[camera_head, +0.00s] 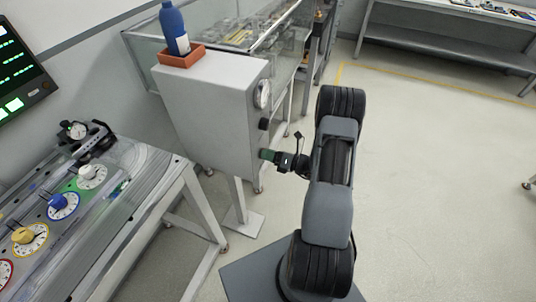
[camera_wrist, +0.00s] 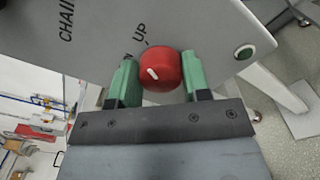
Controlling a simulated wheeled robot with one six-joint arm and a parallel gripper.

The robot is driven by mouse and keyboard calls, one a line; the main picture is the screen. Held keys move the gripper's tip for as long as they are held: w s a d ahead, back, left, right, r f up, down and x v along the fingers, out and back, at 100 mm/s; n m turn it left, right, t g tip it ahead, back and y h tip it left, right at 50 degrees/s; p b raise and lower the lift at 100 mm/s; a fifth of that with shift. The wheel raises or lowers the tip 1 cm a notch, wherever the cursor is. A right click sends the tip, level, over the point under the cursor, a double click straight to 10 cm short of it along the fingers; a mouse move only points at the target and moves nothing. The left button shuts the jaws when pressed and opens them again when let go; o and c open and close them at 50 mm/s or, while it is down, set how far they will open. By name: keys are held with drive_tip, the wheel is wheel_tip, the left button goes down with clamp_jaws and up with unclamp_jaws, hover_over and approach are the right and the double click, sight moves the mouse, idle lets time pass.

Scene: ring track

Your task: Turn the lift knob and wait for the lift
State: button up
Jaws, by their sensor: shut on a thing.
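The lift knob (camera_wrist: 161,71) is round and red with a white pointer line, on a grey panel below the word UP. The pointer slants toward the upper left in the wrist view. My gripper (camera_wrist: 162,84) has one green finger on each side of the knob and is shut on it. In the head view my gripper (camera_head: 270,156) reaches the right-hand face of the grey box (camera_head: 205,110), and the knob is hidden there. No lift can be made out.
A blue bottle (camera_head: 174,28) stands in an orange tray (camera_head: 181,57) on the box. The box also carries a gauge (camera_head: 263,94). A green button (camera_wrist: 244,52) is right of the knob. A bench with coloured dials (camera_head: 63,206) stands left.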

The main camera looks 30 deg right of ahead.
drive_tip(key=o, duration=0.9)
drive_tip(key=b+v, duration=0.1)
drive_tip(key=v, duration=1.3)
drive_tip(key=shift+w, duration=0.1)
